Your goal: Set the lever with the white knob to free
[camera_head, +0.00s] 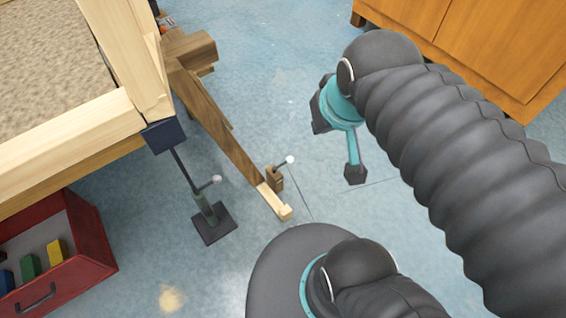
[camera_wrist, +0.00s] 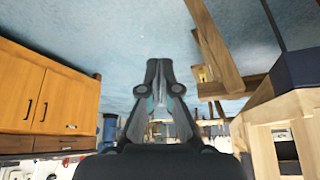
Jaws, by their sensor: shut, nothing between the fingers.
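Two levers with pale knobs show in the head view. One has a white knob (camera_head: 290,159) on a short dark rod, tilted up to the right from a small brown wooden block (camera_head: 276,179) beside the end of a wooden beam. The other has a light grey-white knob (camera_head: 216,179) on a rod at the foot of a dark metal stand (camera_head: 213,224). My gripper (camera_wrist: 159,64) is shut and empty in the wrist view. In the head view my arm's end is right of and above both levers, clear of them. Neither knob can be made out in the wrist view.
A wooden frame (camera_head: 105,123) with a carpet-like top stands at the left, with a slanting brown beam (camera_head: 220,122). A red box (camera_head: 90,235) with coloured blocks is lower left. Wooden cabinets (camera_head: 480,45) stand upper right. The blue floor between is clear.

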